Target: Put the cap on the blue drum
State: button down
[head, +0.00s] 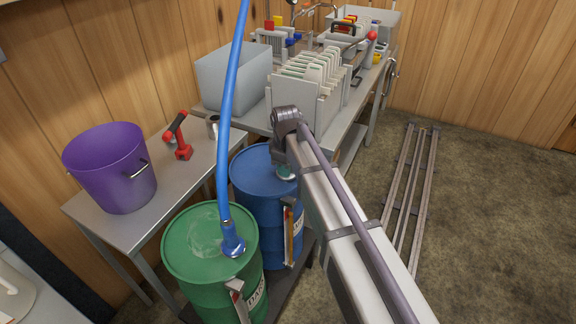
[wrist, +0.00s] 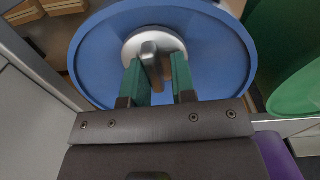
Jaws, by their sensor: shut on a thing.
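The blue drum (head: 255,172) stands behind the green drum, its top partly hidden by my arm in the head view. Its round blue top (wrist: 215,50) fills the upper middle of the wrist view. The cap (wrist: 133,48) is a silver disc with a raised grey grip, seen against the drum top near its edge. My gripper (wrist: 157,75) has its green fingers on both sides of the grip and is shut on the cap. The cap is on or just above the drum top; I cannot tell whether it is seated. The opening is hidden.
The green drum (head: 190,245) stands in front, with a blue hose (head: 226,120) rising from its fitting. A side table (head: 120,222) at left holds a purple bucket (head: 110,175) and a red tool (head: 180,145). A crowded bench stands behind; floor rails (head: 405,190) run at right.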

jog(key=shift+s+a+f+m, duration=0.1)
jog(key=shift+s+f+m, duration=0.15)
jog(key=shift+m, duration=0.75)
jog(key=shift+s+a+f+m, duration=0.15)
jog(key=shift+f+m, duration=0.1)
jog(key=shift+m, duration=0.75)
jog(key=shift+d, duration=0.1)
jog(key=c, duration=1.2)
grip_release()
jog(key=shift+c, duration=0.2)
jog(key=shift+w+r+p, duration=0.2)
jog(key=shift+r+p, duration=0.35)
jog(key=shift+p, duration=0.2)
jog(key=shift+o, duration=0.7)
jog(key=r+p, duration=0.7)
jog(key=shift+w, duration=0.4)
jog(key=shift+f, duration=0.2)
